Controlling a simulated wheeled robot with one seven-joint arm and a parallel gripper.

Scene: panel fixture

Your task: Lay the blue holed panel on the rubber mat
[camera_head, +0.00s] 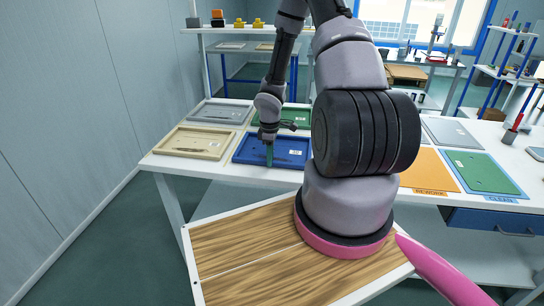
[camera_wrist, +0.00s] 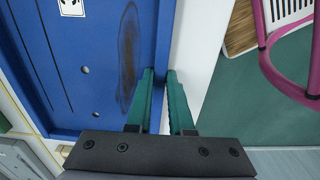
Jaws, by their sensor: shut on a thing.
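The blue holed panel (camera_head: 262,146) lies on the near left part of the white table, with a raised rim. The wrist view shows its blue face (camera_wrist: 95,75) with small round holes, a white label and a dark oval smear. My gripper (camera_head: 269,158) is at its near edge. In the wrist view my gripper's two teal fingers (camera_wrist: 161,75) stand on either side of the panel's rim, shut on it. An orange mat (camera_head: 428,168) marked REWORK lies on the table to the right. I cannot tell which mat is rubber.
A beige panel (camera_head: 190,143) lies left of the blue one, with a grey panel (camera_head: 220,112) and a green panel (camera_head: 296,116) behind. A green panel (camera_head: 482,172) lies on a blue mat marked CLEAN. My arm hides the table's middle.

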